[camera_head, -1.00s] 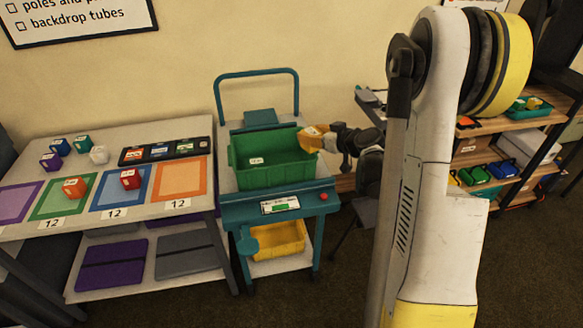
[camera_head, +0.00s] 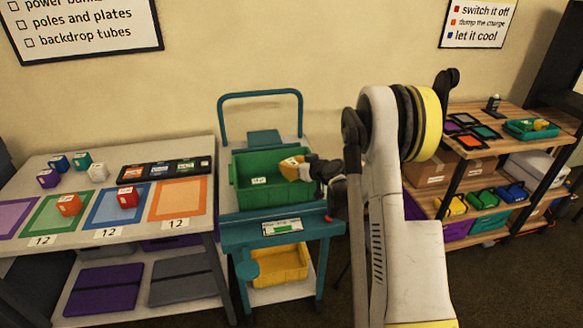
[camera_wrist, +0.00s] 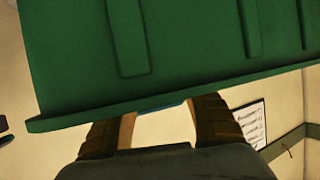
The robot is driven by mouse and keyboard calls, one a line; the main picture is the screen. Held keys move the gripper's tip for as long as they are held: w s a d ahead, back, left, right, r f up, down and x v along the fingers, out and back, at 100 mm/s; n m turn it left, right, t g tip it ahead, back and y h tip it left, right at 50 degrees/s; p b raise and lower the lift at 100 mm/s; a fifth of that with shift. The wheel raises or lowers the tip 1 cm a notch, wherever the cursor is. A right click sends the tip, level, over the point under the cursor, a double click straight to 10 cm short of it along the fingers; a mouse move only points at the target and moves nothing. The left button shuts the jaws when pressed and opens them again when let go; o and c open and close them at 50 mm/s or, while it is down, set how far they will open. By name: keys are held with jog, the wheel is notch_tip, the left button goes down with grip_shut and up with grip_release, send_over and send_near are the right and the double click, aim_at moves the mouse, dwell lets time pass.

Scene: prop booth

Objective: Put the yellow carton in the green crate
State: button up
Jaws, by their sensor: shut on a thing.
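The yellow carton (camera_head: 291,168) is in my gripper, over the right part of the green crate (camera_head: 262,196) in the head view. It overlaps the crate's right and back rim in the picture; whether its underside is below the rim, I cannot tell. My gripper (camera_head: 306,170) is shut on the carton from the right side. In the wrist view, the crate's green wall (camera_wrist: 190,45) fills the top, and my gripper's dark fingers (camera_wrist: 165,118) show below it, apart. The carton is not clear there.
The crate stands on a teal cart (camera_head: 275,232) with a tall handle behind and a yellow bin (camera_head: 280,263) below. A table (camera_head: 120,175) with coloured mats and small blocks is at left. A wooden shelf unit (camera_head: 500,155) stands at right.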

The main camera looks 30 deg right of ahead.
jog(key=shift+r, duration=0.15)
jog(key=shift+f+b, duration=0.45)
jog(key=shift+f, duration=0.1)
jog(key=shift+f, duration=0.1)
jog(key=o, duration=1.2)
jog(key=shift+c, duration=0.2)
